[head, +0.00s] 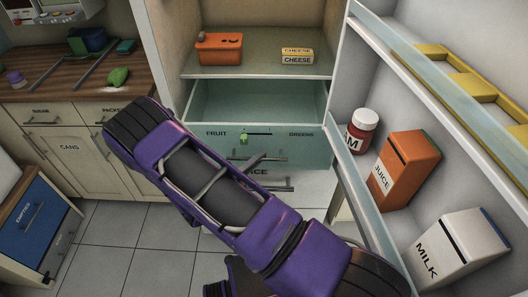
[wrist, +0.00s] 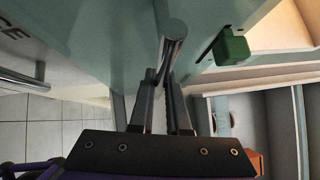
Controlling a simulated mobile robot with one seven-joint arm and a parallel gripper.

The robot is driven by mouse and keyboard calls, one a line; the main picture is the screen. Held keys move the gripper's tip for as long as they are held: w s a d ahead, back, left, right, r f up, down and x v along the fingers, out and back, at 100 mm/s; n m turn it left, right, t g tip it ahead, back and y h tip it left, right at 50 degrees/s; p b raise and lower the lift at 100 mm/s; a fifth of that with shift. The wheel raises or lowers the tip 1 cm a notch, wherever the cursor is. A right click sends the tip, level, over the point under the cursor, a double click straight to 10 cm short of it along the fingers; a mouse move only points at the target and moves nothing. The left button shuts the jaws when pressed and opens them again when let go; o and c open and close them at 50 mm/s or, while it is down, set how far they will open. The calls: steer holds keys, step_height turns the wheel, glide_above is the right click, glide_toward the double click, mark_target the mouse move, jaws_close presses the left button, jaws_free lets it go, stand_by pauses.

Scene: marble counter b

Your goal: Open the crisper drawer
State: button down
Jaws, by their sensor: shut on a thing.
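The crisper drawer (head: 305,145) is a pale green-blue box low in the fridge, marked FRUIT and GREENS. It stands pulled out, and its empty-looking inside shows from above. In the wrist view the handle (wrist: 174,31) comes end-on toward the camera between the fingers. A green slider knob (wrist: 231,46) sits on the drawer front, beside the fingers.
The open fridge door stands at right, with a jam jar (head: 364,130), juice carton (head: 404,168) and milk carton (head: 458,245) on its shelves. A cheese box (head: 297,56) and an orange container (head: 219,48) stand on the shelf above. Tiled floor (head: 105,235) lies clear at lower left.

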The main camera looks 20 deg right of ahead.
steer(key=s+a+p, duration=0.1)
steer(key=s+a, duration=0.2)
steer(key=s, duration=0.7)
steer(key=shift+s, duration=0.15)
steer(key=c, duration=0.9)
jaws_free()
steer(key=b+v, duration=0.1)
steer(key=v, duration=1.6)
steer(key=shift+s+a+b, duration=0.15)
steer(key=shift+b, duration=0.2)
steer(key=shift+r, duration=0.15)
